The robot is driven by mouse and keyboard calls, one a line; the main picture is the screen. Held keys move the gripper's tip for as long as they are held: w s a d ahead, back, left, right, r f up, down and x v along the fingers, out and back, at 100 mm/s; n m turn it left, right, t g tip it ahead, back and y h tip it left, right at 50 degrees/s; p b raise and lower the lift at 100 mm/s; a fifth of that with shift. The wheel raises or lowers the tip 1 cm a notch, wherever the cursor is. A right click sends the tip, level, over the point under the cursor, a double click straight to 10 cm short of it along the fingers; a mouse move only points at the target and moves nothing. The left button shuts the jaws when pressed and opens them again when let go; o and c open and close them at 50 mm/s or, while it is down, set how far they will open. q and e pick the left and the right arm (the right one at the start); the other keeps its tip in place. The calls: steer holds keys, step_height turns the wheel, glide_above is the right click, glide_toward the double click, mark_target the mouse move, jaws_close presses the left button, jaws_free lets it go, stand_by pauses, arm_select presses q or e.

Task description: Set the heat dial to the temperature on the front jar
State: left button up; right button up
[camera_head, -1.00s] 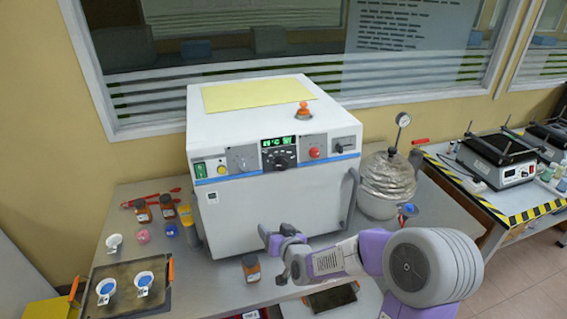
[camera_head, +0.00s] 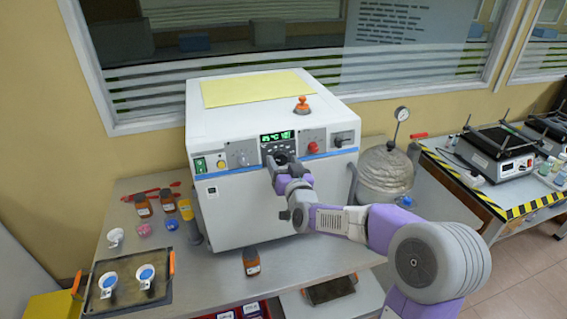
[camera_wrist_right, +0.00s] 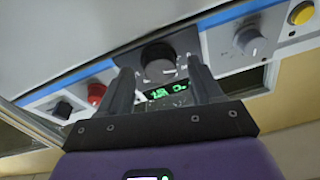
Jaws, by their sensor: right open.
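The heat dial is a black knob (camera_wrist_right: 158,62) on the dark centre panel of the white oven (camera_head: 240,215), just by the green lit display (camera_head: 278,136). In the head view my gripper mostly hides the knob. My right gripper (camera_head: 280,165) is open in front of the panel. In the right wrist view its two fingers (camera_wrist_right: 162,85) stand on either side of the knob, and I cannot tell if they touch it. The front jar (camera_head: 251,262), brown with a dark cap, stands on the table before the oven; its label is too small to read. My left gripper is not in view.
A grey knob (camera_wrist_right: 250,42), a red button (camera_head: 313,147) and a yellow button (camera_wrist_right: 301,13) sit along the same panel. A round metal vessel (camera_head: 385,172) stands right of the oven. A dark tray (camera_head: 165,296) with cups lies front left.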

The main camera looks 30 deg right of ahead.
steer(key=shift+w, duration=0.1)
steer(key=c, duration=1.1)
steer(key=shift+o, duration=0.2)
steer(key=shift+a+f+m+h+b, duration=0.15)
steer(key=shift+m+h+b, duration=0.35)
steer(key=shift+m+b, duration=1.65)
steer(key=shift+m, duration=0.35)
steer(key=shift+m+g+h+b, duration=0.4)
steer(key=shift+m, duration=0.7)
steer(key=m, duration=0.3)
steer(key=shift+g+b, duration=0.3)
steer(key=m, duration=0.3)
steer(key=shift+g+h, duration=0.3)
steer(key=shift+h, duration=0.1)
steer(key=m, duration=0.2)
steer(key=m+g, duration=0.1)
steer(key=m, duration=0.3)
steer(key=shift+w+r+m, duration=0.1)
steer(key=shift+r+m, duration=0.15)
steer(key=shift+m, duration=0.05)
steer(key=shift+p, duration=0.3)
